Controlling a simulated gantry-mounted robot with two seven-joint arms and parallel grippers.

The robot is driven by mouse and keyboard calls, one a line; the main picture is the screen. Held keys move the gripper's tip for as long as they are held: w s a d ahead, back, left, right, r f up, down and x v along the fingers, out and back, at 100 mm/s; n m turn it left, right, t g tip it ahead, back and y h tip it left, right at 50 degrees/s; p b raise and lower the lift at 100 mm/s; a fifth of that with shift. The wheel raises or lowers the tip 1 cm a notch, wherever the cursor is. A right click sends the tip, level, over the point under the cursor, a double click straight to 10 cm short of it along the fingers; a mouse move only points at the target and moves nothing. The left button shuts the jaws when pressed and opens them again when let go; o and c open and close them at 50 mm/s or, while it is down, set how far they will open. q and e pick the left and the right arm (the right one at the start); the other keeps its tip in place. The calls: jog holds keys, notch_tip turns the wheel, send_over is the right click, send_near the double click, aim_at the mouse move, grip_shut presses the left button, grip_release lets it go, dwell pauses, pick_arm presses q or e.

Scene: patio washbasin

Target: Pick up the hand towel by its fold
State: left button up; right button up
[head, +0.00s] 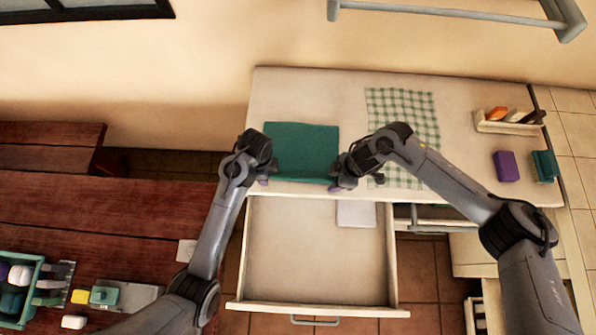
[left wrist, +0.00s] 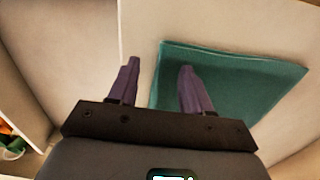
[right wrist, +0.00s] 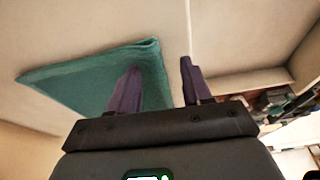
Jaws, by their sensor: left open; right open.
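The hand towel, a folded teal cloth (head: 302,146), lies flat at the front left of the white counter. My left gripper (head: 264,180) is at its front left corner, open and empty. In the left wrist view one finger of the left gripper (left wrist: 158,72) overlaps the towel (left wrist: 240,80) and the other is beyond its edge. My right gripper (head: 352,182) is at the front right corner, also open and empty. In the right wrist view the right gripper (right wrist: 158,80) straddles the edge of the towel (right wrist: 90,80). I cannot tell whether the fingers touch it.
Below the counter an open drawer (head: 312,255) holds a pale flat item (head: 356,213). A checked cloth (head: 405,115) lies right of the towel. A rack (head: 508,125), a purple block (head: 506,166) and a teal holder (head: 545,166) stand farther right. A wooden table (head: 90,215) is at left.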

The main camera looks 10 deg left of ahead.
pick_arm(q)
jog(key=shift+f, duration=0.15)
pick_arm(e)
jog(key=shift+f, duration=0.1)
pick_arm(q)
jog(key=shift+f+b, duration=0.55)
jog(key=shift+b, duration=0.2)
pick_arm(e)
jog(key=shift+f, duration=0.6)
jog(key=shift+r, duration=0.1)
pick_arm(q)
grip_shut()
pick_arm(e)
jog(key=shift+f, duration=0.2)
grip_shut()
pick_arm(q)
jog(key=shift+r, duration=0.15)
pick_arm(e)
jog(key=shift+r, duration=0.1)
